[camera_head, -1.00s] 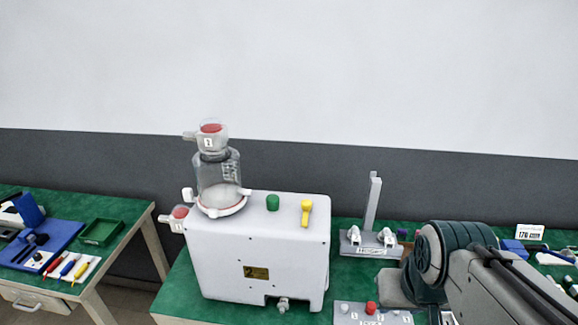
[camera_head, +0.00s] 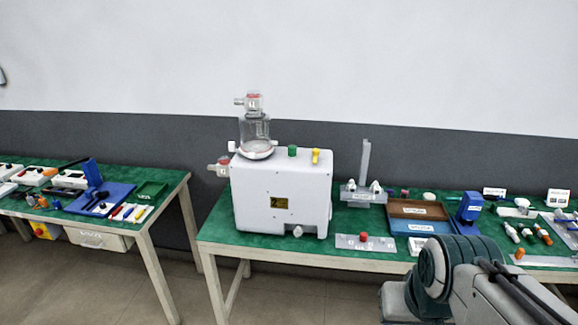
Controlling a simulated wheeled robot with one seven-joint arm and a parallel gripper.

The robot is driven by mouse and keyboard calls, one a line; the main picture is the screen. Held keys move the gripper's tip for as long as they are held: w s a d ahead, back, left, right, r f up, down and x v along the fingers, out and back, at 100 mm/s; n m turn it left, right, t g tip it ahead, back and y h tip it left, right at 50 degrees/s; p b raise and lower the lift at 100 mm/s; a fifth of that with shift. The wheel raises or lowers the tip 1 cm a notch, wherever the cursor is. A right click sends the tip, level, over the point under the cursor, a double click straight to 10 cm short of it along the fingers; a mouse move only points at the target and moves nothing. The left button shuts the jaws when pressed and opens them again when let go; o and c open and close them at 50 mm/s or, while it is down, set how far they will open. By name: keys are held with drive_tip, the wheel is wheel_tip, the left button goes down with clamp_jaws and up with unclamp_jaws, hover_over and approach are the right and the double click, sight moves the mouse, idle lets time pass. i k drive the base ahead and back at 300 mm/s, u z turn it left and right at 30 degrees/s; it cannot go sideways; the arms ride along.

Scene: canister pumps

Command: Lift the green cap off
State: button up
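The green cap (camera_head: 292,151) sits upright on top of the white pump housing (camera_head: 283,195), which stands on the green-topped bench (camera_head: 214,229). Just right of the cap is a yellow part (camera_head: 316,156). Left of it, a clear canister (camera_head: 255,130) with a red-marked top stands on the housing. My arm shows at the lower right, in front of the bench and well apart from the cap. My gripper is not in view.
Right of the pump are a grey stand with a tall post (camera_head: 364,170), a plate with a red knob (camera_head: 364,242), a brown tray (camera_head: 418,209) and a blue block (camera_head: 470,206). A second bench (camera_head: 164,189) is at left, with a floor gap between.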

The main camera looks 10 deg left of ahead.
sight(291, 149)
drive_tip(key=u, duration=1.1)
drive_tip(key=i, duration=1.55)
drive_tip(key=z, duration=0.6)
